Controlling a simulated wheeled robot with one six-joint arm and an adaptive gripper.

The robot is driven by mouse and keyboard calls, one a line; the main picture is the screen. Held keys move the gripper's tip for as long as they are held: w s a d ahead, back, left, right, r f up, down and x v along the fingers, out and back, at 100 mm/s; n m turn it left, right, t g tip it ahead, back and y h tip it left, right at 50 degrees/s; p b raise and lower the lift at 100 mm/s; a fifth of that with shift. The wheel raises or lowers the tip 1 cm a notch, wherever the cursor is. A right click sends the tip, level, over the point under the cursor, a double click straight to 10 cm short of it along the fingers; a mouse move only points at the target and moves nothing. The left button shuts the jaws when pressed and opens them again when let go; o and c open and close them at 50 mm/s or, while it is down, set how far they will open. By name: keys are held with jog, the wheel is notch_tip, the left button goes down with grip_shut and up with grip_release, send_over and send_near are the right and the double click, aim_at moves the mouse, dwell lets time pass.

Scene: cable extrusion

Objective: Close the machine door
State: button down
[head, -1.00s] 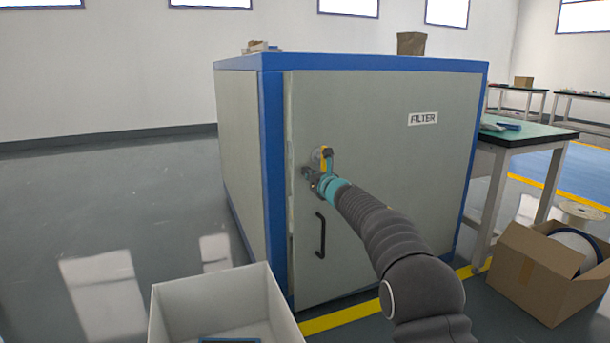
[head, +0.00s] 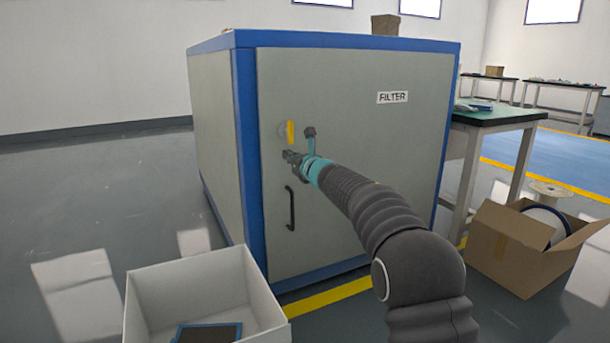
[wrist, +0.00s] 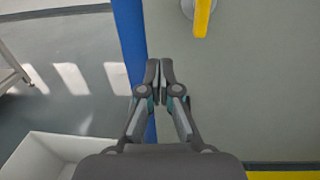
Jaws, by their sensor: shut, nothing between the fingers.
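The machine (head: 222,150) is a large grey cabinet with a blue frame. Its grey door (head: 345,130), marked FILTER, looks flush with the frame, with blue showing along its left and lower edges. A yellow latch handle (head: 291,132) stands upright near the door's left edge, and it also shows at the top of the wrist view (wrist: 202,18). A black pull handle (head: 290,207) is below it. My gripper (head: 286,155) is shut and empty, just below the yellow handle. In the wrist view my gripper (wrist: 160,66) is near the door's left edge; contact cannot be told.
An open white bin (head: 160,295) stands on the floor in front of the machine's left corner. A cardboard box (head: 510,260) and a green-topped table (head: 490,117) are at the right. The floor left of the machine is clear.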

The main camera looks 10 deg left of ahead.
jog(key=v, duration=0.8)
jog(key=d+f+m+h, duration=0.7)
jog(key=d+f+m, duration=0.3)
jog(key=m, duration=0.6)
jog(key=s+d+f+m+g+h+p, duration=0.1)
jog(key=s+d+f+m+g+h, duration=0.25)
jog(key=s+d+m, duration=0.55)
jog(key=s+d+m+g+h+p, duration=0.1)
jog(key=s+d+m+g+p, duration=0.1)
jog(key=s+d+m, duration=0.8)
jog(key=s+d+m+g+h+p, duration=0.25)
jog(key=s+m, duration=0.25)
jog(key=s, duration=0.9)
jog(key=s+d+r+m+p, duration=0.2)
jog(key=s+d+r, duration=0.1)
jog(key=s, duration=0.5)
jog(key=s+d+r+m+y+p, duration=0.1)
jog(key=s+d+r+m+p, duration=0.2)
jog(key=s+r, duration=0.2)
jog(key=shift+s+r+t, duration=0.4)
jog(key=shift+s, duration=1.05)
